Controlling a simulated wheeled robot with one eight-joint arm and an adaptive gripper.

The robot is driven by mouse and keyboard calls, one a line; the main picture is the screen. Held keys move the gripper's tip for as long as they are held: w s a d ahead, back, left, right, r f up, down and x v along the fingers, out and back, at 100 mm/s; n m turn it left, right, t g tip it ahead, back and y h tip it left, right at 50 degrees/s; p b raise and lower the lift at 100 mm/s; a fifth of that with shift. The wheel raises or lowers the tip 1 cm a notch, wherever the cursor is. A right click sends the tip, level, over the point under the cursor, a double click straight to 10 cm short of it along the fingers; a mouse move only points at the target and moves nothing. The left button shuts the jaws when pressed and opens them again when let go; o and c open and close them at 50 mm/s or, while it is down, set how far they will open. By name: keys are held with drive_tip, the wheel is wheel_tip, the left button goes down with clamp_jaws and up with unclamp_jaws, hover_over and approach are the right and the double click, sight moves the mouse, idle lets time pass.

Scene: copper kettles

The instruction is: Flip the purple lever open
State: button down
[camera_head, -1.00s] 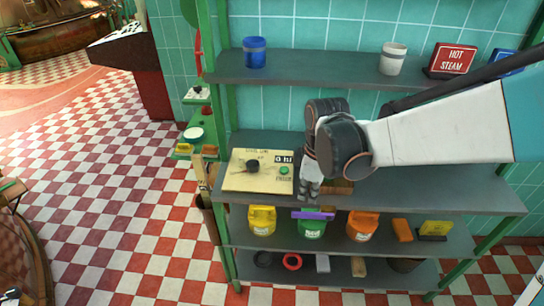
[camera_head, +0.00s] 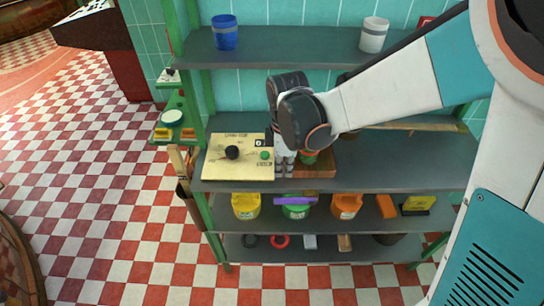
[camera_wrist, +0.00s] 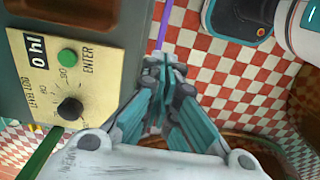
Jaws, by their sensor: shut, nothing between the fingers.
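The purple lever (camera_head: 294,200) is a thin bar at the front edge of the middle shelf, above the green jug in the head view. In the wrist view the purple bar (camera_wrist: 164,24) shows as a strip running up from beyond my fingertips. My gripper (camera_head: 284,172) points down at the shelf's front, a little above and left of the lever. In the wrist view my gripper (camera_wrist: 164,64) has its fingers together with nothing between them. The fingertips seem apart from the lever, though the gap is hard to judge.
A cream panel (camera_head: 222,165) with a black knob and green button lies left of my gripper. A wooden box (camera_head: 318,171) is just right of it. Yellow (camera_head: 246,206), green (camera_head: 297,212) and orange (camera_head: 346,206) jugs stand below. Checkered floor in front is free.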

sight(282, 199)
wheel_tip(282, 199, down, 12)
drive_tip(key=b, duration=0.4)
drive_tip(key=shift+r, duration=0.2)
